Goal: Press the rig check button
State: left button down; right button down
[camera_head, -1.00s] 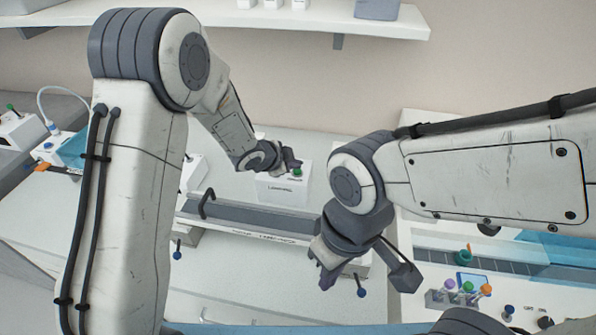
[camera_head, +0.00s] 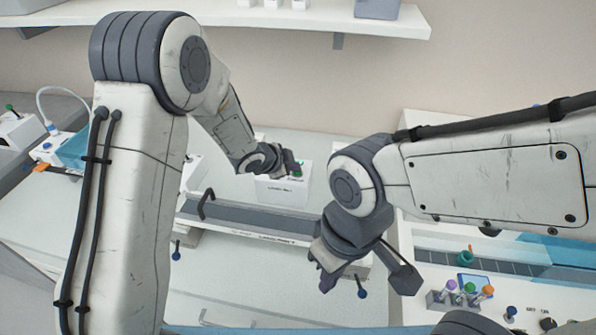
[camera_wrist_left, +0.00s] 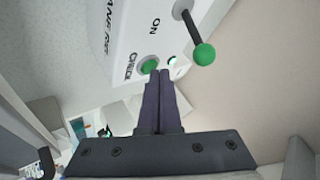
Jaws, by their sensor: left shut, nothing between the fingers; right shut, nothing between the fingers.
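The white rig box (camera_head: 283,190) stands on the bench behind the rail, with printed lettering on its front. In the left wrist view, the green check button (camera_wrist_left: 149,66) is on the box face beside partly readable lettering. A lever with a green ball (camera_wrist_left: 203,54) stands nearby, and a small bright green light (camera_wrist_left: 172,61) shows beside the button. My left gripper (camera_head: 292,168) is shut and empty at the top of the box. Its fingertips (camera_wrist_left: 160,73) are right by the button; I cannot tell if they touch it. My right gripper (camera_head: 327,281) is shut and empty, in front of the rail.
A grey rail (camera_head: 250,219) runs across the bench in front of the box, with a dark handle (camera_head: 206,204). A rack of capped tubes (camera_head: 440,300) is at the lower right. A shelf (camera_head: 230,16) is above. The front bench is mostly clear.

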dwell(0.4)
pick_arm(q)
jog(key=shift+r+p, duration=0.8)
jog(key=shift+p, duration=0.05)
notch_tip(320, 180, up, 5)
jog(key=p, duration=0.4)
jog(key=shift+p, duration=0.4)
